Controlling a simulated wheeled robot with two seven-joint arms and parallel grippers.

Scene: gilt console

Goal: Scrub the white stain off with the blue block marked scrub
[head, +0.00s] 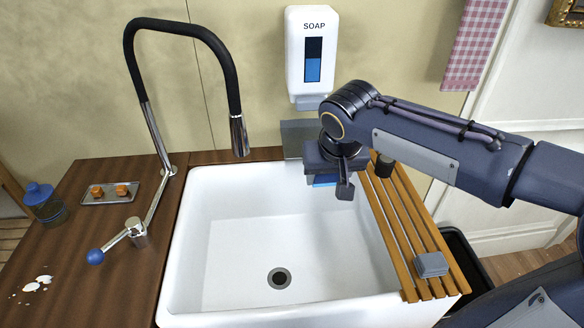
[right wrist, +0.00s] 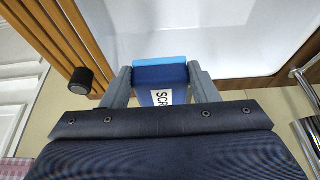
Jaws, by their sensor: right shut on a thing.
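The white stain (head: 38,284) is a few splotches on the dark wood counter (head: 110,262), at the lower left of the head view. My right gripper (head: 332,182) is over the back right part of the sink, far from the stain. It is shut on the blue block (head: 325,180), of which only a little shows below the jaws. In the right wrist view the block (right wrist: 160,74) sits between the two fingers, with a white label partly reading "SCR". The rest of the label is hidden by the gripper. My left gripper is in neither view.
The white sink (head: 230,240) lies between the stain and my right gripper. A black tap (head: 232,90) arches over it, with a blue-knobbed lever (head: 115,245) at its left. A slatted wooden rack (head: 400,220) holds a grey block (head: 431,264). A jar (head: 45,203) and small tray (head: 108,193) stand behind the stain.

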